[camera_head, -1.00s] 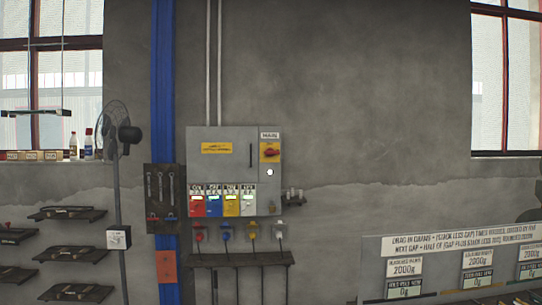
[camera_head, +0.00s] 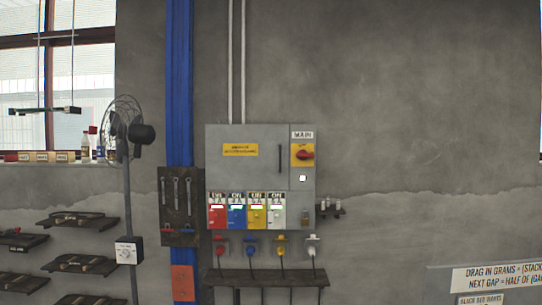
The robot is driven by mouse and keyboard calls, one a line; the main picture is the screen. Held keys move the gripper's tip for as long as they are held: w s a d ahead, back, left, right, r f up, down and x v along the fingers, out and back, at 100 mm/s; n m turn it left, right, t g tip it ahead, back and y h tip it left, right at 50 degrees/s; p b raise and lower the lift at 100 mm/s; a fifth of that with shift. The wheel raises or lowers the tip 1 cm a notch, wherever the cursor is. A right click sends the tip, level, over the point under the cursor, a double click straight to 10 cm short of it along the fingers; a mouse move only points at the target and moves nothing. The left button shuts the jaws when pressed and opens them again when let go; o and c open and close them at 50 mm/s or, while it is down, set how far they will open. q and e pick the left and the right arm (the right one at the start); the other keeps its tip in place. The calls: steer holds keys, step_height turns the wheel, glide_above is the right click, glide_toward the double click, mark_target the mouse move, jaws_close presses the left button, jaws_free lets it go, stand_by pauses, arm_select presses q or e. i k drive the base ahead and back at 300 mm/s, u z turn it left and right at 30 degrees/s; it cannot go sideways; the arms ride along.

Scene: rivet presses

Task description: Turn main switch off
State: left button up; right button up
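The main switch (camera_head: 304,155) is a red rotary handle on a yellow plate, under a "MAIN" label (camera_head: 302,135). It sits at the upper right of a grey electrical cabinet (camera_head: 262,175) on the wall. The red handle looks roughly horizontal; its exact setting is too small to read. Neither of my grippers shows in the head view.
A pedestal fan (camera_head: 126,135) stands left of a blue column (camera_head: 179,90). A tool board with wrenches (camera_head: 179,206) hangs beside the cabinet. Plugs hang above a dark shelf (camera_head: 266,279) below it. Small shelves (camera_head: 77,222) are at left, a sign (camera_head: 490,277) at lower right.

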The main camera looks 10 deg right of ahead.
mark_target(303, 155)
steer(key=u, duration=0.1)
steer(key=i, duration=2.1)
steer(key=z, duration=0.25)
